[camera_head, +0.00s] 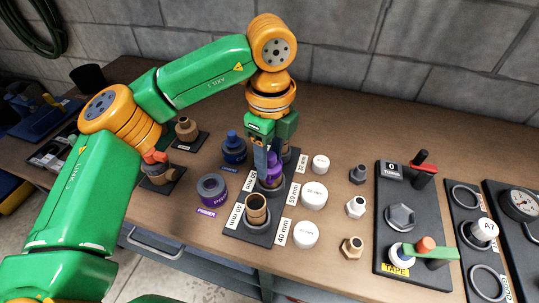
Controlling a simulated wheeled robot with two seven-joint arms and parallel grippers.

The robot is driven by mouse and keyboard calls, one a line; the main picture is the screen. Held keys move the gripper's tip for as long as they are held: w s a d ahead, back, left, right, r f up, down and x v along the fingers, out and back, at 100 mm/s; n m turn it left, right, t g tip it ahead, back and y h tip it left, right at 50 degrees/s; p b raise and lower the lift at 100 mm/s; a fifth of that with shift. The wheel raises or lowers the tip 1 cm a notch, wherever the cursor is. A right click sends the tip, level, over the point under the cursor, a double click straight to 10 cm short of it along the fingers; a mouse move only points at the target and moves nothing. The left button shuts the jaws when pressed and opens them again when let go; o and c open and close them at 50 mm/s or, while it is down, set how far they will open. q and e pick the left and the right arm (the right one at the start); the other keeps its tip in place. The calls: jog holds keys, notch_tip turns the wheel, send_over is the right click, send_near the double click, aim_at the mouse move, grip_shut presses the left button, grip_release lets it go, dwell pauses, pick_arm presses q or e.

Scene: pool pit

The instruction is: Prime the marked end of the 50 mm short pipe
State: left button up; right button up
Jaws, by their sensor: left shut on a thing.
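My left gripper (270,160) reaches down from above and is shut on a purple cap-like applicator (275,168). It is over the middle place of a dark stand (246,234), beside the 50 mm label (293,191). A grey round piece (270,186) shows just below the applicator; the gripper and applicator hide most of it, so I cannot tell whether they touch. The purple primer can (212,188) stands open on the table to the left, behind its PRIMER label (206,212). My right gripper is out of view.
A tan pipe piece (257,208) stands at the stand's front. A blue can (234,147) is to the left. White caps (314,194) and several fittings (355,207) stand to the right. A dark panel with a red lever (424,169) lies farther right.

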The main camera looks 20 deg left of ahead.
pick_arm(q)
jog(key=shift+s+f, duration=0.15)
jog(key=shift+s, duration=0.25)
notch_tip(320, 180, up, 8)
jog(key=p, duration=0.5)
jog(key=shift+f, duration=0.35)
